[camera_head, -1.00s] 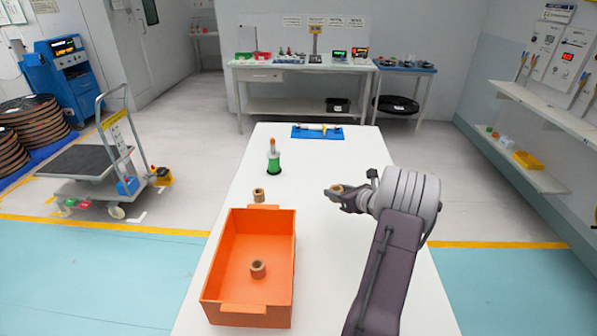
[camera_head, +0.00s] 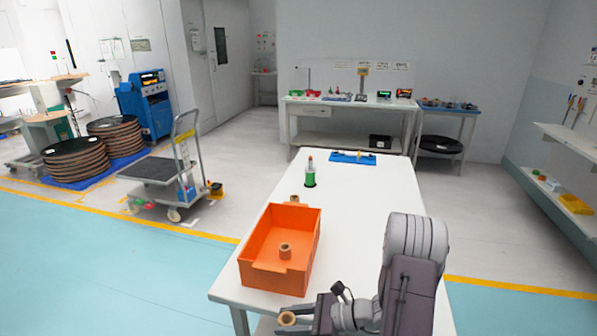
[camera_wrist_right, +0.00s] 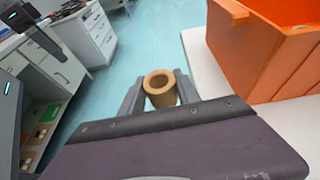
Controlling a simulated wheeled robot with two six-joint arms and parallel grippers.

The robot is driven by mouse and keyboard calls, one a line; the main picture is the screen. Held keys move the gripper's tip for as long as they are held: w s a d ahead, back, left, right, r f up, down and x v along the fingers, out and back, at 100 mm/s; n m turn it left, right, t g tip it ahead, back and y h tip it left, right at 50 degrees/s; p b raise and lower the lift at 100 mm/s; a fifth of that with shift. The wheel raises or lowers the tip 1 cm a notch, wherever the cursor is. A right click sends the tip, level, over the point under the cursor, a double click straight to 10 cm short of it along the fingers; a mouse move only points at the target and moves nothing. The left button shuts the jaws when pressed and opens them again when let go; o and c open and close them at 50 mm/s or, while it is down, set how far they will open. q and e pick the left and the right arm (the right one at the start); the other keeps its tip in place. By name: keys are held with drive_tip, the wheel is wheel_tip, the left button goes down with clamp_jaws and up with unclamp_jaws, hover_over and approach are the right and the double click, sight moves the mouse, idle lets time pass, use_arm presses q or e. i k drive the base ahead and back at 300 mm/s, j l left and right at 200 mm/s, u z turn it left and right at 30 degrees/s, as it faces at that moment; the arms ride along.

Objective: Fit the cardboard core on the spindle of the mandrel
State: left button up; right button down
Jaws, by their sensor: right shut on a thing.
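My right gripper (camera_head: 298,319) is shut on a tan cardboard core (camera_head: 287,318) at the bottom of the head view, by the table's near edge. In the right wrist view the core (camera_wrist_right: 161,86) sits between the two fingers, its open bore facing the camera. An upright green piece with an orange-tipped post (camera_head: 310,174), which looks like the mandrel with its spindle, stands far ahead on the table, well apart from the gripper. A second core (camera_head: 285,251) stands in the orange bin, and a third (camera_head: 294,199) shows at the bin's far rim. My left gripper is not in view.
The orange bin (camera_head: 253,252) stands at the table's left side. A blue tray (camera_head: 352,157) with a long item lies at the table's far end. The white table (camera_head: 355,205) is clear right of the bin and mandrel. A cart (camera_head: 150,170) stands left on the floor.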

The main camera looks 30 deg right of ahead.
sight(311, 169)
drive_tip(key=i+j+u, duration=0.3)
drive_tip(key=u, duration=0.15)
drive_tip(key=i+j+u, duration=0.55)
drive_tip(key=i+u, duration=0.3)
drive_tip(key=i+z, duration=0.35)
drive_tip(key=i+j+z, duration=0.2)
drive_tip(key=i+z, duration=0.2)
drive_tip(key=i+j+z, duration=0.2)
drive_tip(key=i+z, duration=0.15)
drive_tip(key=i+l+z, duration=0.3)
drive_tip(key=z, duration=0.15)
drive_tip(key=i+l+z, duration=0.15)
drive_tip(key=i+z, duration=0.55)
drive_tip(key=z, duration=0.2)
drive_tip(key=i+z, duration=0.45)
drive_tip(key=k+j, duration=0.05)
drive_tip(key=k, duration=0.05)
